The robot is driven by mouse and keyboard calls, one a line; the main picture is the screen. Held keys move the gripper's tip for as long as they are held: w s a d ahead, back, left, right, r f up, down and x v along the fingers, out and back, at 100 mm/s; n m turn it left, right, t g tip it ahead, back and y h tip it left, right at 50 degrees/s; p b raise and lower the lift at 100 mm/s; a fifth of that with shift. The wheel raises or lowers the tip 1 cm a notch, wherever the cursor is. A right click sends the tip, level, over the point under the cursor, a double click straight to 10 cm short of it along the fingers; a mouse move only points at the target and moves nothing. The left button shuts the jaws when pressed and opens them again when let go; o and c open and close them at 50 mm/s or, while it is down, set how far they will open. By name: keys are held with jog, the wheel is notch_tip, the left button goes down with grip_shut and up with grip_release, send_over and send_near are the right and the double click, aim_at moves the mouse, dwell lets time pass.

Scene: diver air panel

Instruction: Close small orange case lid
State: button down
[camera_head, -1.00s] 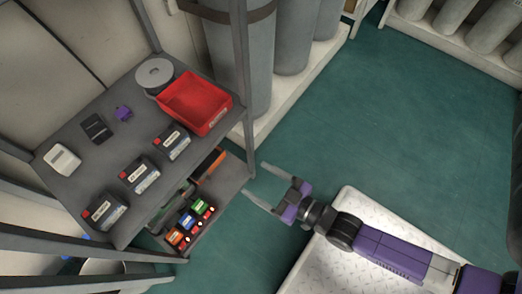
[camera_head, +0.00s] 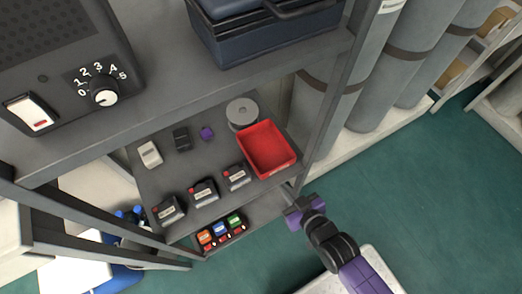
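My gripper (camera_head: 291,190) is at the right end of the shelf rack, by its right front post. Its purple body shows, but its fingers are mostly hidden by the post and shelf edge, so I cannot tell if they are open or shut. I see no small orange case with a lid for certain; the right part of the lower shelf (camera_head: 263,207) is largely hidden under the shelf above. A small orange-fronted item (camera_head: 205,237) stands at the left on that lower shelf, beside a blue one (camera_head: 220,229) and a green one (camera_head: 235,221).
The middle shelf (camera_head: 215,155) holds a red bin (camera_head: 266,148), a grey reel (camera_head: 241,113) and several batteries. Above are a dark blue toolbox (camera_head: 262,30) and a panel with a dial (camera_head: 104,96). Grey cylinders (camera_head: 375,90) stand behind. Green floor (camera_head: 400,190) is open at right.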

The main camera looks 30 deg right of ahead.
jog(key=w+f+g+b, duration=0.1)
jog(key=w+f+b, duration=0.6)
jog(key=w+f, duration=0.6)
jog(key=w, duration=0.3)
jog(key=shift+f+b, duration=0.15)
jog(key=shift+b, duration=0.2)
jog(key=shift+s, duration=0.1)
